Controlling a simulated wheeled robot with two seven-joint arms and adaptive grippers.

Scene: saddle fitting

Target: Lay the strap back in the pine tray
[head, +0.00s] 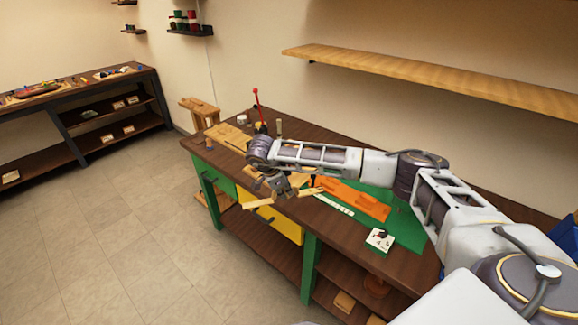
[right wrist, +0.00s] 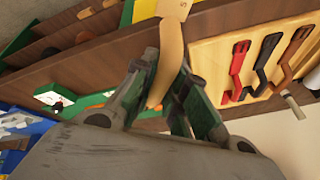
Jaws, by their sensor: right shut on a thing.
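My right gripper (head: 277,190) is over the front edge of the workbench in the head view. The strap is clear of the pine tray. The pine tray (right wrist: 213,52) lies to the right in the right wrist view, holding a red, a black and a brown strap-like piece side by side. A pale wooden panel (head: 228,136) shows at the bench's far left end. My left gripper is out of view.
A red-topped upright tool (head: 256,98) and small pots stand at the far end. A yellow drawer (head: 285,226) is under the bench top.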

